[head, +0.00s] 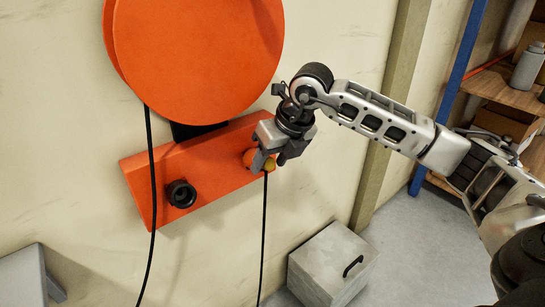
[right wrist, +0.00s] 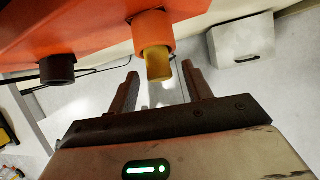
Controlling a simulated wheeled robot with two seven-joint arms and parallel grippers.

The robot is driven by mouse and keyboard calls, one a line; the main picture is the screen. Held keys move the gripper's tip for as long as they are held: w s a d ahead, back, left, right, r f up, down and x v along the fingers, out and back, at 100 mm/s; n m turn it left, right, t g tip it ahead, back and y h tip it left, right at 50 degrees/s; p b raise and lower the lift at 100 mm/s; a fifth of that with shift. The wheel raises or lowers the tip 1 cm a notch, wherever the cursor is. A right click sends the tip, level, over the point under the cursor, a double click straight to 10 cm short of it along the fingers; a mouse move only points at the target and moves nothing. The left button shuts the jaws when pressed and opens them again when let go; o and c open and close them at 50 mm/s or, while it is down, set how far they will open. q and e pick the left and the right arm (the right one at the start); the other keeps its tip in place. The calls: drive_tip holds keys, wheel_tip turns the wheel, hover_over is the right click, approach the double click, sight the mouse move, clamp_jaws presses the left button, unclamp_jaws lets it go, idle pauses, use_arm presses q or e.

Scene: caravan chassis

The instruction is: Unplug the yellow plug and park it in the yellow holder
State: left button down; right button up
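The yellow plug (right wrist: 159,62) sits in a round orange socket (right wrist: 152,29) on the orange wall panel (head: 215,160). In the head view the plug (head: 270,163) is mostly hidden by my right gripper (head: 272,166). In the right wrist view my right gripper (right wrist: 160,70) is open, with the plug's end between its fingertips and a gap on each side. A black cable (head: 264,220) hangs from the plug. I cannot make out a yellow holder. My left gripper is not in view.
A black round fitting (head: 181,193) sticks out of the panel to the left. A large orange disc (head: 195,60) is above, with another black cable (head: 150,200) hanging from it. A grey box (head: 333,265) stands on the floor. Shelves (head: 505,85) are at the right.

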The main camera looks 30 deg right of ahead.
drive_tip(key=c, duration=0.9)
drive_tip(key=shift+s, duration=0.15)
drive_tip(key=shift+s+d+r+b, duration=0.1)
drive_tip(key=shift+s+r+b, duration=0.2)
drive_tip(key=shift+s, duration=0.6)
drive_tip(key=shift+s+d+r+b, duration=0.1)
drive_tip(key=shift+s+r, duration=0.3)
drive_tip(key=shift+s, duration=0.55)
drive_tip(key=shift+s+r+b, duration=0.15)
drive_tip(key=shift+s+r, duration=0.2)
drive_tip(key=shift+s, duration=0.55)
